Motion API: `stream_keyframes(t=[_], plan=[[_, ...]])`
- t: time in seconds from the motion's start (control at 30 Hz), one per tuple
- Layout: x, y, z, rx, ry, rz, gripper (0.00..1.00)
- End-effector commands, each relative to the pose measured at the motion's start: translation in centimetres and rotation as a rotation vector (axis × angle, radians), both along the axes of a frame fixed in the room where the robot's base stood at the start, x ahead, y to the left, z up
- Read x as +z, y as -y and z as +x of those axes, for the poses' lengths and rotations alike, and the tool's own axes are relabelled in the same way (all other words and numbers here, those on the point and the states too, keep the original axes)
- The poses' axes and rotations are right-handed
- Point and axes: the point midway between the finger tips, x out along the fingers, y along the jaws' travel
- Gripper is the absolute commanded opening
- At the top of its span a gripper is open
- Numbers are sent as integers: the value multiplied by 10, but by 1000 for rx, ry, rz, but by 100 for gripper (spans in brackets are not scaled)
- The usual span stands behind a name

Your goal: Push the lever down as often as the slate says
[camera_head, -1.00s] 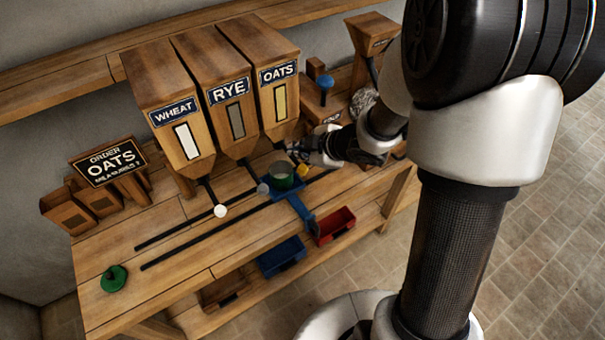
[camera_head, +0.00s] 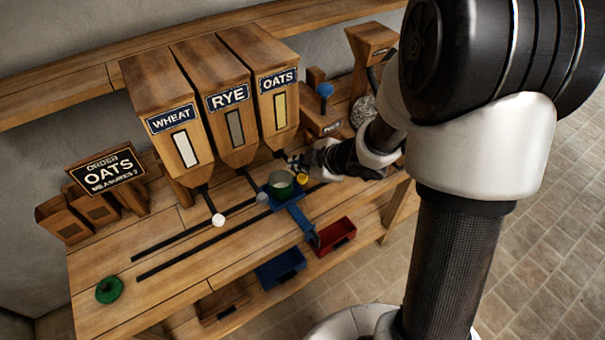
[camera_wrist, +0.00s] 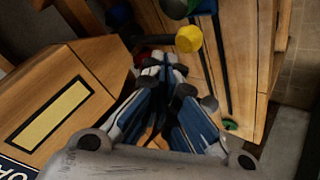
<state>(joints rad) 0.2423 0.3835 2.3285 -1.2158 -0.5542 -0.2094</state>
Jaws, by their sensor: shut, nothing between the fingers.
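The slate (camera_head: 107,170) at the left of the bench reads "ORDER OATS MEASURES 2". The oats hopper (camera_head: 273,82) is the rightmost of three labelled hoppers. Its lever ends in a yellow knob (camera_head: 301,179), which also shows in the wrist view (camera_wrist: 189,38). My gripper (camera_head: 293,164) is shut and empty, just behind and above the yellow knob. In the wrist view its closed fingertips (camera_wrist: 164,62) are close to the knob; I cannot tell whether they touch. A green cup (camera_head: 280,187) stands on a blue carriage (camera_head: 290,205) beside the knob.
A green knob-like piece (camera_head: 109,290) lies at the bench's front left. A blue bin (camera_head: 281,268) and a red bin (camera_head: 335,234) sit below. The bench's front left is mostly clear.

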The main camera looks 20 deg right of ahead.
Motion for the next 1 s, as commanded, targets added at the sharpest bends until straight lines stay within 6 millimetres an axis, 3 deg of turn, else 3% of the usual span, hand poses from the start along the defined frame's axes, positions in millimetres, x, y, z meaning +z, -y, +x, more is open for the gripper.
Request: stream_keyframes(t=[1.0], plan=[[-9, 0, 0, 0, 0, 0, 0]])
